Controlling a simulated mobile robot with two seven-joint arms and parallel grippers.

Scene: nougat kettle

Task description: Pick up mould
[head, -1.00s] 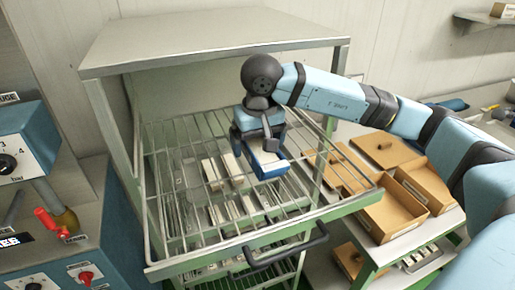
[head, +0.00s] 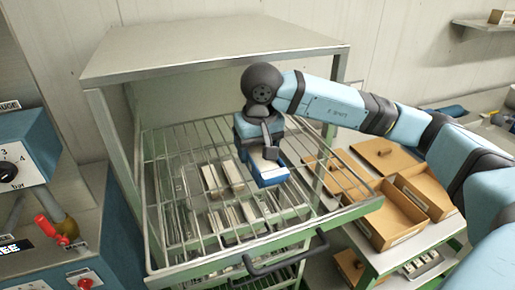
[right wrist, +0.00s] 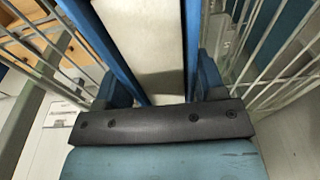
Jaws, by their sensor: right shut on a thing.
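My right gripper (head: 266,172) is over the middle of the wire shelf, shut on a pale, long mould (head: 270,166). In the right wrist view the mould (right wrist: 143,45) lies lengthwise between the two blue fingers. Its far end is out of that view, and my gripper hides part of it in the head view. I cannot tell whether its underside touches the shelf wires. My left gripper is not in view.
The wire shelf (head: 163,205) stands out from a metal cabinet (head: 215,45). Several pale bars (head: 214,182) lie left of my gripper and lower down. A cart with brown boxes (head: 427,188) stands right. A black handle (head: 285,258) crosses the front.

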